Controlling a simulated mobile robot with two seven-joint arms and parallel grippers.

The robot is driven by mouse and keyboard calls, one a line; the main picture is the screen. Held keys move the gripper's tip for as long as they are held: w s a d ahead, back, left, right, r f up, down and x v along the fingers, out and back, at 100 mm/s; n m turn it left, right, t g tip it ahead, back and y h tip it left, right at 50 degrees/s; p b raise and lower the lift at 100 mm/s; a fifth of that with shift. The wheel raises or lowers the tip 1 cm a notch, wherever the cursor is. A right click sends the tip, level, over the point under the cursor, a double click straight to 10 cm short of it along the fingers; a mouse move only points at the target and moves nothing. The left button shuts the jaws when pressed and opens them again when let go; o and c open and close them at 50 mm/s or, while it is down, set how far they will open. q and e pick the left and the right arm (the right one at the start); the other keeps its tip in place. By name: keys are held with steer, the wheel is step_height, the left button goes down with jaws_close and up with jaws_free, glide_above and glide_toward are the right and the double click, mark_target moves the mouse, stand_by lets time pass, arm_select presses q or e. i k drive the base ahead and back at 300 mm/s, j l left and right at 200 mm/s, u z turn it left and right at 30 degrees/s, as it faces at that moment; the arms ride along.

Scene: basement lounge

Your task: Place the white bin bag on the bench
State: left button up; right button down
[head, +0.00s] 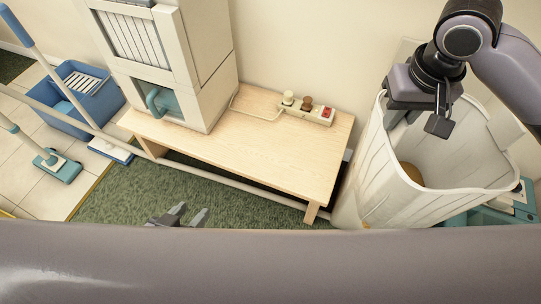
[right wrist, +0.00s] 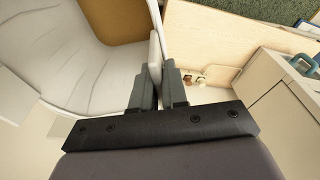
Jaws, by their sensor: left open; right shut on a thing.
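The white bin bag (head: 435,207) stands wide open to the right of the bench, with a brown patch visible inside at its bottom. It fills the upper left of the right wrist view (right wrist: 75,60). My right gripper (head: 420,112) is shut on the bag's rim, on the side near the wall; the rim edge shows between its fingers in the right wrist view (right wrist: 158,85). The pale wooden bench (head: 260,152) stands against the wall, left of the bag. My left gripper (head: 180,215) is open and empty, low in front of the bench, mostly hidden by my arm.
A white cabinet-like machine (head: 185,75) stands on the bench's left end. A power strip with plugs (head: 306,110) lies at the bench's back right. The bench's middle and front are clear.

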mark_target(284, 157)
steer(key=l+u, duration=0.15)
steer(key=u, duration=1.35)
steer(key=l, duration=0.6)
steer(key=i, duration=0.05)
